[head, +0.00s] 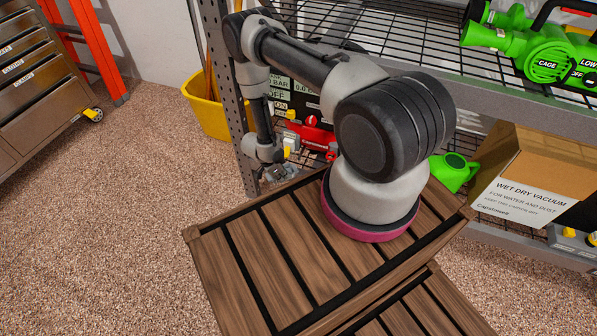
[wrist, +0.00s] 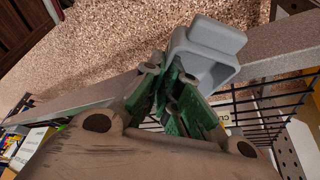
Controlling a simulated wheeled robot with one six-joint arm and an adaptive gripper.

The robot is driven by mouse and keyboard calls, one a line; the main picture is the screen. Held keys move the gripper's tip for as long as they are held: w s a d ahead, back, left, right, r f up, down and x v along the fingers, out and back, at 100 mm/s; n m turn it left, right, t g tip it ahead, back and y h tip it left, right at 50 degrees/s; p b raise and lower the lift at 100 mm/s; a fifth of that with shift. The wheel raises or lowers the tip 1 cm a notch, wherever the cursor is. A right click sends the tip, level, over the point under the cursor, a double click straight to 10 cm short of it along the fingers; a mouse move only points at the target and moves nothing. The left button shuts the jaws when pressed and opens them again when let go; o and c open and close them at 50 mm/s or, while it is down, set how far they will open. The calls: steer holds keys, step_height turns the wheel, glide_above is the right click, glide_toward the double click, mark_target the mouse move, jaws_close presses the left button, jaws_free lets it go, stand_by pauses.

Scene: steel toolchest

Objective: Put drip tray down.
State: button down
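The drip tray, a small blue-grey open tray (wrist: 208,50), is at the tips of my gripper (wrist: 172,85) in the wrist view. The green fingers close together against its near wall, and the tray hangs beyond them, tilted in the picture. In the head view, my gripper is low beside the shelf upright, partly hidden by my arm. A small greyish shape (head: 280,173) there looks like the tray, just above the floor level in the picture. What lies directly under the tray is hard to tell.
A steel shelving rack with a perforated upright (head: 238,120) stands close to my arm. Its wire shelf (wrist: 255,105) and grey beam (wrist: 85,100) show near my gripper. A yellow bucket (head: 208,108), red tool (head: 312,135) and vacuum box (head: 520,185) are nearby. Speckled floor (head: 120,200) is clear at left.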

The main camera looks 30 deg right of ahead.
mark_target(292, 169)
steer(key=d, duration=0.3)
steer(key=shift+s+d, duration=0.2)
steer(key=d, duration=0.2)
steer(key=d+f, duration=0.1)
steer(key=shift+s+d+f, duration=0.15)
steer(key=shift+d+f, duration=0.05)
steer(key=shift+d, duration=0.2)
steer(key=c, duration=2.1)
jaws_free()
steer(key=shift+f, duration=0.15)
steer(key=o, duration=0.5)
steer(key=shift+c, duration=0.2)
